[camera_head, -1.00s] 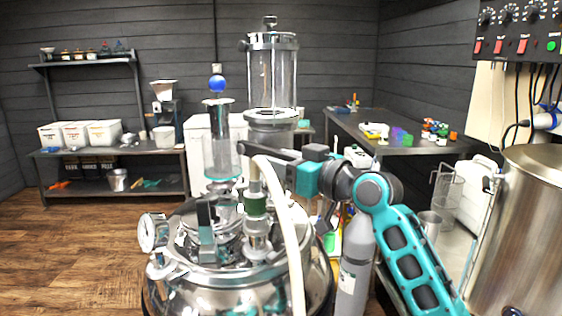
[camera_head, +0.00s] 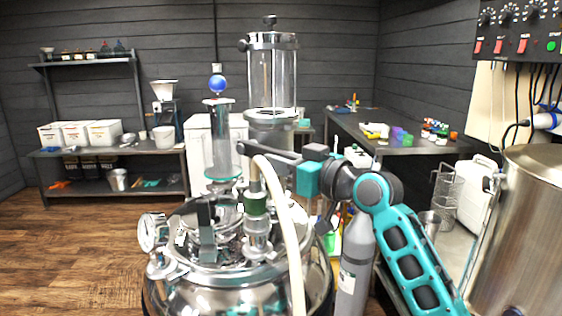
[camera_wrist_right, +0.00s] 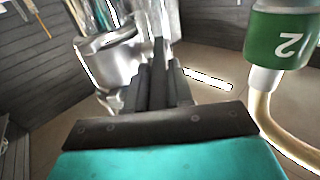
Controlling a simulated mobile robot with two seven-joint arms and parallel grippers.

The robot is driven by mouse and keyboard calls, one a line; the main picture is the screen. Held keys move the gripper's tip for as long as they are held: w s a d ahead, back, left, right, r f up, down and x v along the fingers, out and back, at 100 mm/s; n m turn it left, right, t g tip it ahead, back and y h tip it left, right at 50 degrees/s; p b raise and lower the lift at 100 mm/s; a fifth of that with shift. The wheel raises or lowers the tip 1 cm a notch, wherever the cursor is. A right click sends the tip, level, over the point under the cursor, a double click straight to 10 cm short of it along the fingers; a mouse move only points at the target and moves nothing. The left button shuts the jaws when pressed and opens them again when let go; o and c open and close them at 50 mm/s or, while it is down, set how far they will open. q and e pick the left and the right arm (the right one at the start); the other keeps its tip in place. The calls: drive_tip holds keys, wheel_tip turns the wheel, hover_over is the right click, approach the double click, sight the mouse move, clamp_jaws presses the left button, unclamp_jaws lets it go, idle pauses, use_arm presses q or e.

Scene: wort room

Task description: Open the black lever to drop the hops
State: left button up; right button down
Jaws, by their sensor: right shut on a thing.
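My right gripper (camera_head: 245,150) reaches in from the right above the steel kettle lid, just behind the hose with the green fitting. In the right wrist view its dark fingers (camera_wrist_right: 162,85) are closed together on a thin dark piece, which seems to be the black lever (camera_wrist_right: 158,50). The fingers hide most of it. A steel valve body (camera_wrist_right: 110,62) sits just left of the fingers. In the head view the tall glass cylinder (camera_head: 270,85) stands behind the gripper. A narrower glass tube (camera_head: 221,140) stands left of the fingertips. My left gripper does not show.
The cream hose (camera_head: 290,225) and green fitting (camera_head: 256,203) rise close to my right gripper; the fitting marked 2 (camera_wrist_right: 290,35) is near in the wrist view. A black clamp (camera_head: 207,235) and a gauge (camera_head: 151,231) sit on the lid. A gas bottle (camera_head: 355,265) stands right.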

sight(280, 151)
drive_tip(key=shift+r+p, duration=0.2)
drive_tip(key=shift+p, duration=0.25)
drive_tip(key=shift+r+g+p, duration=0.3)
drive_tip(key=shift+r+p, duration=0.1)
drive_tip(key=shift+p, duration=0.55)
drive_tip(key=r+g+h+p, duration=0.1)
drive_tip(key=p, duration=0.3)
drive_tip(key=shift+r+h, duration=0.3)
drive_tip(key=shift+w+r+g, duration=0.1)
drive_tip(key=shift+r+g, duration=0.05)
drive_tip(key=shift+g, duration=0.15)
drive_tip(key=shift+w+a+r+g+h+p, duration=0.1)
drive_tip(key=shift+r+g+h+p, duration=0.25)
drive_tip(key=shift+h, duration=0.15)
drive_tip(key=shift+w+a+r+g+h, duration=0.15)
drive_tip(key=shift+r+g+h, duration=0.25)
drive_tip(key=shift+r+g, duration=0.1)
drive_tip(key=shift+w+a+r+g+h, duration=0.25)
drive_tip(key=shift+r+g+h, duration=0.35)
drive_tip(key=shift+g, duration=0.05)
drive_tip(key=shift+r, duration=0.1)
